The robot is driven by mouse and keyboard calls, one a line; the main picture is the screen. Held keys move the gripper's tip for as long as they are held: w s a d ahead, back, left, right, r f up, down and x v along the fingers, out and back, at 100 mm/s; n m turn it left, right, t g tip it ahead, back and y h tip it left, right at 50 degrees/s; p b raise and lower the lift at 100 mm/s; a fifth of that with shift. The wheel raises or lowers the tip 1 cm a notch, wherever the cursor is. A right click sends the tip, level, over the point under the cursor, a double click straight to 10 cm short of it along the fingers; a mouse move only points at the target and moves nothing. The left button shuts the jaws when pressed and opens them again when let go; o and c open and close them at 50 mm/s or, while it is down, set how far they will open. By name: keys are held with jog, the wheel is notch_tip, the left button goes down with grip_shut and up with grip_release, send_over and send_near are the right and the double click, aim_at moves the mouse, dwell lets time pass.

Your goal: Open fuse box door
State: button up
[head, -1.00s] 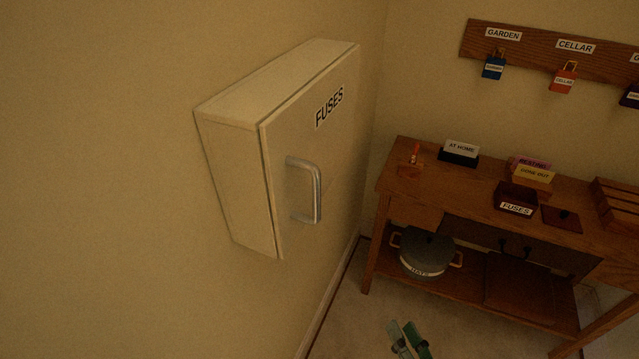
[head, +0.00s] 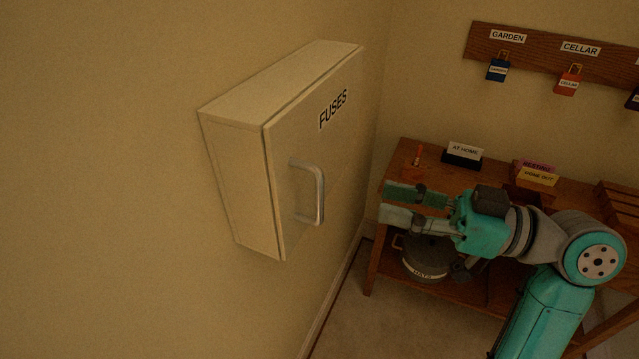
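The fuse box (head: 238,170) is a cream box on the left wall. Its door (head: 338,150) carries the label FUSES and looks closed, with a thin seam along its edge. A silver bar handle (head: 319,192) stands upright on the door near its left edge. My gripper (head: 388,204) is right of the handle, apart from it, with its fingers pointing left towards the door. The two fingers are spread with a gap between them, and nothing shows in the gap.
A wooden table (head: 402,160) stands behind my arm, with an AT HOME sign (head: 464,153) and a yellow sign (head: 537,177) on it. A dark pot (head: 425,262) sits on its lower shelf. A key rack (head: 540,47) with padlocks hangs above. The space between gripper and handle is clear.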

aim_at(319, 217)
jog(key=shift+n+g, duration=0.7)
jog(key=shift+n, duration=0.1)
jog(key=a, duration=0.3)
jog(key=a+r, duration=0.1)
jog(key=a, duration=0.6)
jog(key=shift+w+a+r, duration=0.25)
jog(key=shift+w+r, duration=0.05)
grip_shut()
